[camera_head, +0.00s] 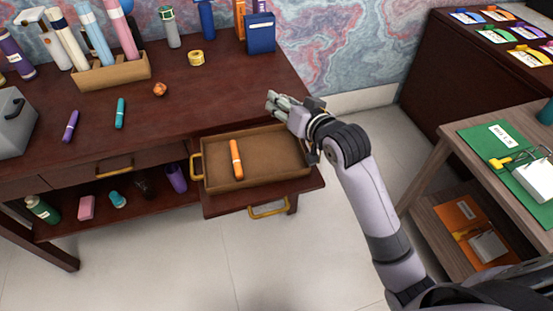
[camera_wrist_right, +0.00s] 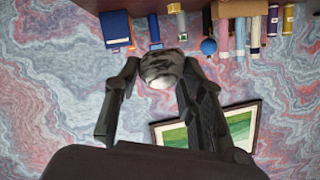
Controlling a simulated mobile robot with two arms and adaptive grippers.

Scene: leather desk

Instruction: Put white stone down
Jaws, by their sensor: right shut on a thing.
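My right gripper (camera_head: 274,101) is above the right end of the dark leather desk, just behind the pulled-out tray. In the right wrist view, its two dark fingers (camera_wrist_right: 160,82) are closed around a rounded grey-and-white stone (camera_wrist_right: 161,68), which is held in the air. In the head view the stone is hard to tell apart from the grey fingers. My left gripper is in neither view.
The desk (camera_head: 185,105) holds a box of rolls (camera_head: 112,73), a yellow tape roll (camera_head: 196,58) and a blue box (camera_head: 261,34). An open tray (camera_head: 270,160) holds an orange marker (camera_head: 236,160). The desk's middle right is clear. A side table (camera_head: 455,148) stands right.

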